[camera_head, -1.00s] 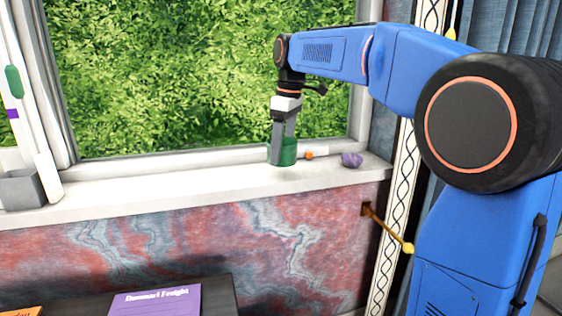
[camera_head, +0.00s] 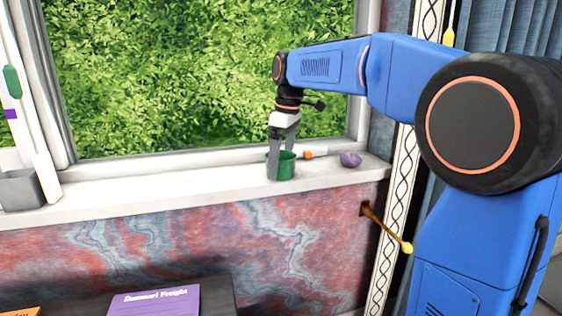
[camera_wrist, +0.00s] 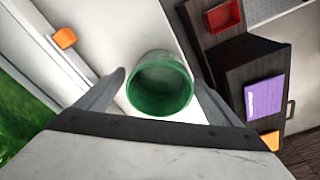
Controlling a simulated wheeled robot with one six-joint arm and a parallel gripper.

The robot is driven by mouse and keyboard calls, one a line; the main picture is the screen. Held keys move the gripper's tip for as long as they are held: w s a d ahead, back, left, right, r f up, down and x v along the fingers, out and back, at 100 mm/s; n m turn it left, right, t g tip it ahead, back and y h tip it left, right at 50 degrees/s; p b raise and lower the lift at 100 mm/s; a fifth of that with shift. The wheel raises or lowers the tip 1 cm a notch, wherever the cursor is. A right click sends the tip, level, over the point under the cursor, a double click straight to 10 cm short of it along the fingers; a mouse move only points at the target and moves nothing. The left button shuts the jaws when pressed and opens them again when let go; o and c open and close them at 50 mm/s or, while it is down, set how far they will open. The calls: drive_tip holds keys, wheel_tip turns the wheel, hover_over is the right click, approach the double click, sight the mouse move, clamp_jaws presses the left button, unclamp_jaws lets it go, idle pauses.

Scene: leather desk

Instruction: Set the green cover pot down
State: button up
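The green cover pot (camera_head: 285,166) stands upright on the white windowsill (camera_head: 110,188). In the wrist view the pot (camera_wrist: 160,85) shows its round rim and hollow inside. My gripper (camera_head: 280,163) points down over it. In the head view one finger is at the pot's left front and the other goes behind its rim. In the wrist view my fingertips (camera_wrist: 160,76) are on either side of the pot, with a narrow strip of sill showing at the left finger. The gripper looks open around the pot. The pot's underside is hidden.
An orange-tipped item (camera_head: 309,154) lies by the window frame behind the pot, and a purple lump (camera_head: 350,159) sits to its right. A grey container (camera_head: 18,190) is at the sill's far left. The sill between is clear. A purple box (camera_head: 155,300) lies below.

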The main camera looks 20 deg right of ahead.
wheel_tip(320, 180, up, 12)
drive_tip(key=d, duration=0.1)
drive_tip(key=shift+s, duration=0.4)
drive_tip(key=shift+s+d, duration=0.1)
drive_tip(key=s+d+f+m+t, duration=0.1)
drive_tip(key=s+d+f+m, duration=0.1)
drive_tip(key=s+f, duration=0.8)
drive_tip(key=s+d+f+m+t, duration=0.1)
drive_tip(key=s+f+m, duration=0.4)
drive_tip(key=s+f, duration=0.5)
drive_tip(key=s+d+f+m+t+h, duration=0.1)
drive_tip(key=s+d+f+m+t, duration=0.1)
drive_tip(key=s+f, duration=0.8)
drive_tip(key=s+d+m, duration=0.1)
drive_tip(key=s, duration=0.1)
drive_tip(key=shift+s+f+m, duration=0.25)
drive_tip(key=shift+s+m, duration=0.05)
drive_tip(key=shift+c, duration=0.4)
